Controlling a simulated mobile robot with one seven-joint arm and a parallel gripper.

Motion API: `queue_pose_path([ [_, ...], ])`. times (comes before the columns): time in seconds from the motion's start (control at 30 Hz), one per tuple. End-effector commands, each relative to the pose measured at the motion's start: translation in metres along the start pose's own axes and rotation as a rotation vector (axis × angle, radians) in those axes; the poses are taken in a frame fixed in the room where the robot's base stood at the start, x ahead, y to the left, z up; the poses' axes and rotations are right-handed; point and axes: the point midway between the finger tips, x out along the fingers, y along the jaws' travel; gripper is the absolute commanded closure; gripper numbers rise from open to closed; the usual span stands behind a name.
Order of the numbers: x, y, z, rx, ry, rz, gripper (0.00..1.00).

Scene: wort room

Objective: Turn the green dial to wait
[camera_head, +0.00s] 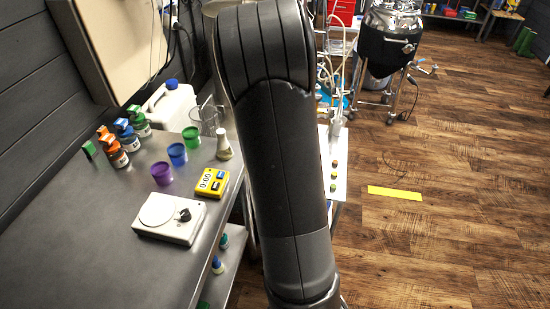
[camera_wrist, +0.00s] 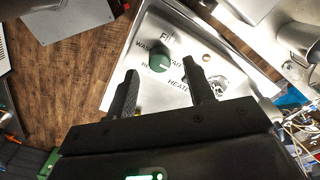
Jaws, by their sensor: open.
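The green dial (camera_wrist: 159,62) sits on a pale metal panel (camera_wrist: 120,88) in the wrist view. Printed words ring it: one starting "WA" at upper left, "FIL" at the top and "HEAT" at lower right; others are partly covered. A small light mark shows on the dial's lower right side. My gripper (camera_wrist: 160,67) is open, its two dark fingers apart, with the dial in the picture between their tips. I cannot tell whether they touch it. In the head view my arm hides the gripper and I cannot make out the dial.
Metal parts (camera_wrist: 302,42) stand right of the panel in the wrist view. In the head view, a bench (camera_head: 95,240) at left holds cups, bottles, a yellow timer (camera_head: 212,183) and a white device (camera_head: 160,222). The wooden floor (camera_head: 450,215) at right is mostly clear.

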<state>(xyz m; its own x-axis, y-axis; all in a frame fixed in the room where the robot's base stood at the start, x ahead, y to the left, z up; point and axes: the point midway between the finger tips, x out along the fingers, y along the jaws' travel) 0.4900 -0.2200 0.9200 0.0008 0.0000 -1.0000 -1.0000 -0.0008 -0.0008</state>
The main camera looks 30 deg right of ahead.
Motion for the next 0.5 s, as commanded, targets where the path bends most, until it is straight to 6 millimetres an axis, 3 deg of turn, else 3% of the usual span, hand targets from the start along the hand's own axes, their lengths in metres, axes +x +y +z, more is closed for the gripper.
queue_pose_path([
  [0.1, -0.027, -0.001, 0.0, 0.001, 0.002, -0.005, 0.52],
  [0.3, -0.062, -0.001, 0.0, 0.0, 0.001, -0.003, 0.52],
  [0.5, -0.078, 0.0, 0.0, 0.0, 0.001, 0.0, 0.52],
])
